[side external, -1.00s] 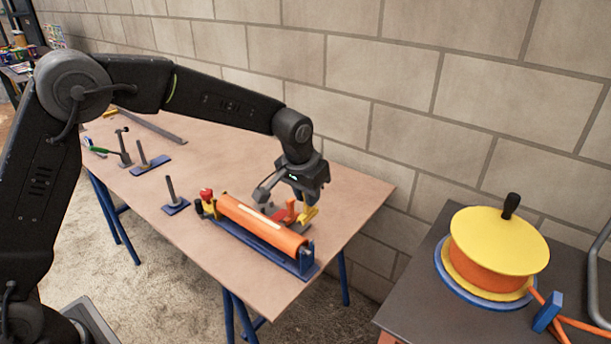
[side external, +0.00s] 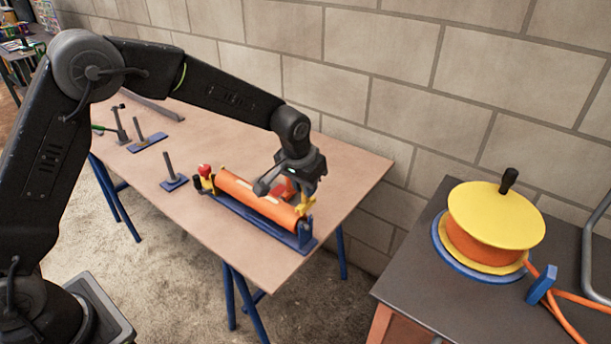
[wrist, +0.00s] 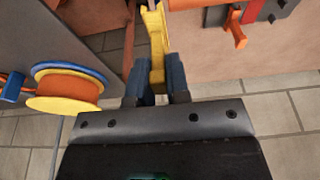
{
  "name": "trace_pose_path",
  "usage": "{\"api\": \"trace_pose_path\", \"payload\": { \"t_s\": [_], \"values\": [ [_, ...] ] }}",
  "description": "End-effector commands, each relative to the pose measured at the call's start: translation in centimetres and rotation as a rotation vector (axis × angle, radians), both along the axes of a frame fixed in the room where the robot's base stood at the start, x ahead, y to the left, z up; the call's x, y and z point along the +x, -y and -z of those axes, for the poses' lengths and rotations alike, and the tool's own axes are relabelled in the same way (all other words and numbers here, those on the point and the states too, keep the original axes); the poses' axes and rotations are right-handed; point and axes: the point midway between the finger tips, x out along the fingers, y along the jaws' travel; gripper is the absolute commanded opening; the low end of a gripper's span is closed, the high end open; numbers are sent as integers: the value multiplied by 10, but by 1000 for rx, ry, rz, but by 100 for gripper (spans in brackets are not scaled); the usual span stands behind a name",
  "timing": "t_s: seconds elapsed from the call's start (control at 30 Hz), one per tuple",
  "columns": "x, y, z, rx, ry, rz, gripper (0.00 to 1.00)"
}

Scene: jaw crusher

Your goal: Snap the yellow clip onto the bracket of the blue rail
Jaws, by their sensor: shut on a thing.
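My gripper (side external: 304,187) is shut on the yellow clip (side external: 306,206), at the right end of the orange roller (side external: 258,197) in the side view. The blue rail (side external: 262,228) runs along the near side of the roller, and its upright end bracket (side external: 306,230) stands just below the clip. I cannot tell whether clip and bracket touch. The bracket is not clear there.
A red knob (side external: 205,170) stands at the rail's left end. Posts on blue plates (side external: 174,183) stand farther left. A yellow cable reel (side external: 495,225) sits on a separate dark table at right.

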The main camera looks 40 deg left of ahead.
Motion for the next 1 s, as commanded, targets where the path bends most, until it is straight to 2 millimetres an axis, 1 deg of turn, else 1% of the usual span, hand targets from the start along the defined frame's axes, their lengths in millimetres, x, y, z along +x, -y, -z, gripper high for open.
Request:
{"api": "trace_pose_path", "payload": {
  "t_s": [0.1,0.33,1.0],
  "values": [
    [0,0,11,1,-2,0,0],
    [0,0,21,0,0,0,0],
    [0,0,22,0,0,0,0]
  ]
}}
